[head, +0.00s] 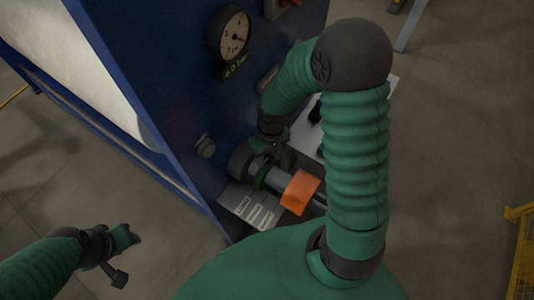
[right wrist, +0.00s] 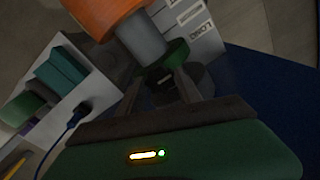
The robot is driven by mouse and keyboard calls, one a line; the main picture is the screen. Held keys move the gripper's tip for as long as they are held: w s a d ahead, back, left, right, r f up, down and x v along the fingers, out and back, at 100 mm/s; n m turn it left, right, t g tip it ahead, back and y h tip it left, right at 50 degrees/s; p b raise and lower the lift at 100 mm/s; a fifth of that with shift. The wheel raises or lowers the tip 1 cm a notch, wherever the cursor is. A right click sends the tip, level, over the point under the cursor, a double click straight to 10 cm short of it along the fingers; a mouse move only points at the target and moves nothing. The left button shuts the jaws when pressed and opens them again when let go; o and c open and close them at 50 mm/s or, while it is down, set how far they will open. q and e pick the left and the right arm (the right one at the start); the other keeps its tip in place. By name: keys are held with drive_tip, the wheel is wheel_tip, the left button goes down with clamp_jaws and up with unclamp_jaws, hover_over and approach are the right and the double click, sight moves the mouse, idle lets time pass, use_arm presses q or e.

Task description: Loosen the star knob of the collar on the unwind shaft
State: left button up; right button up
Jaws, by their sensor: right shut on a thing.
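The unwind shaft (head: 279,183) sticks out from the blue machine wall. A green collar (head: 261,178) sits around it near a grey flange, and also shows in the right wrist view (right wrist: 176,53). My right gripper (head: 269,147) reaches down to the collar from above. In the right wrist view its two fingers (right wrist: 175,84) are shut on the dark star knob (right wrist: 164,76) beside the collar. The fingers hide most of the knob. My left gripper (head: 119,262) hangs over the floor at the lower left, away from the shaft; its jaw opening is unclear.
An orange cylinder (head: 300,192) sits on the shaft outside the collar. A labelled grey plate (head: 250,208) lies below the shaft. A pressure gauge (head: 229,37) and a small knob (head: 205,146) are on the blue wall. A white tray (right wrist: 70,80) with several items stands beside the shaft.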

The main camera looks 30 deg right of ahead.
sight(271, 158)
drive_tip(key=shift+n, duration=0.3)
idle(0.4)
drive_tip(key=o, duration=1.4)
drive_tip(key=shift+c, duration=0.2)
drive_tip(key=shift+d+r, duration=0.1)
wheel_tip(271, 158, up, 16)
drive_tip(key=b, duration=0.2)
drive_tip(key=shift+s+d+r, duration=0.15)
drive_tip(key=shift+d+r, duration=0.1)
drive_tip(key=shift+d, duration=0.1)
